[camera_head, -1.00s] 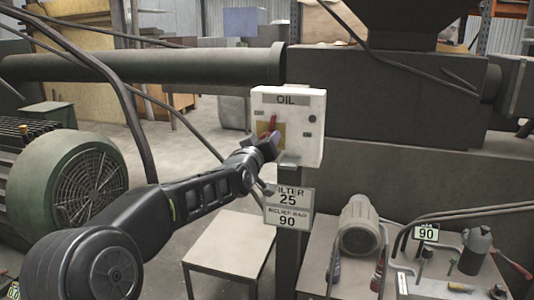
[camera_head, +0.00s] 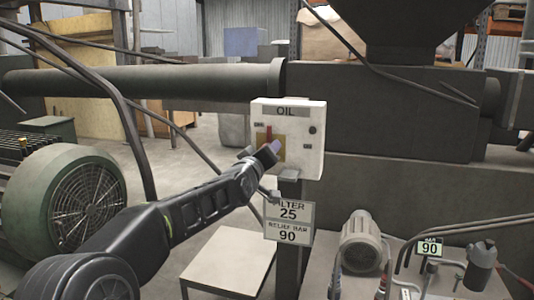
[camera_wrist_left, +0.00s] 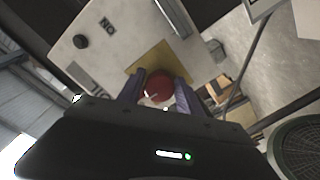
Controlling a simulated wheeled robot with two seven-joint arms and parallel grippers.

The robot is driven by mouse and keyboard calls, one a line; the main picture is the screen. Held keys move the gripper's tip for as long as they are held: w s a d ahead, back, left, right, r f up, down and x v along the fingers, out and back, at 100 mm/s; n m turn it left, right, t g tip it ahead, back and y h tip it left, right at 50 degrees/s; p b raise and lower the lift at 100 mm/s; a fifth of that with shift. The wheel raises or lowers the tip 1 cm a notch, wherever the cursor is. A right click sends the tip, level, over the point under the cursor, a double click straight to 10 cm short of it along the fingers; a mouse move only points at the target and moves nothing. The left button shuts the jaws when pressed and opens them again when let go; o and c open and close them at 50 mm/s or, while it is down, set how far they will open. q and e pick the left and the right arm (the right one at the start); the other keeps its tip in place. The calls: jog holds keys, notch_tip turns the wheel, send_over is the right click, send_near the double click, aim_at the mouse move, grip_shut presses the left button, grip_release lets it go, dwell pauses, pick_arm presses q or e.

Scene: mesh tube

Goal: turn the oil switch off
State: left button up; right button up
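The white OIL switch box (camera_head: 312,155) stands on a post right of centre in the head view. Its red handle (camera_head: 268,134) sits over a yellow plate (camera_head: 282,150) and points upward there. My left gripper (camera_head: 271,152) is at the box front, at the lower part of the handle. In the left wrist view, the rounded red handle end (camera_wrist_left: 159,88) is between the two fingers of that gripper (camera_wrist_left: 160,84), in front of the yellow plate (camera_wrist_left: 150,61). The fingers are close to its sides; whether they press on it is unclear. My right gripper is not in view.
A FILTER and RELIEF BAR sign (camera_head: 289,221) hangs below the box. A large dark pipe (camera_head: 140,83) runs behind. A green motor (camera_head: 65,190) stands at left, a small table (camera_head: 228,262) below, and a bench with a grey motor (camera_head: 361,240) at right.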

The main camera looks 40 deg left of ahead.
pick_arm(q)
jog(key=o, duration=0.3)
jog(key=v, duration=0.7)
jog(key=shift+s+d, duration=0.15)
jog(key=shift+s, duration=0.25)
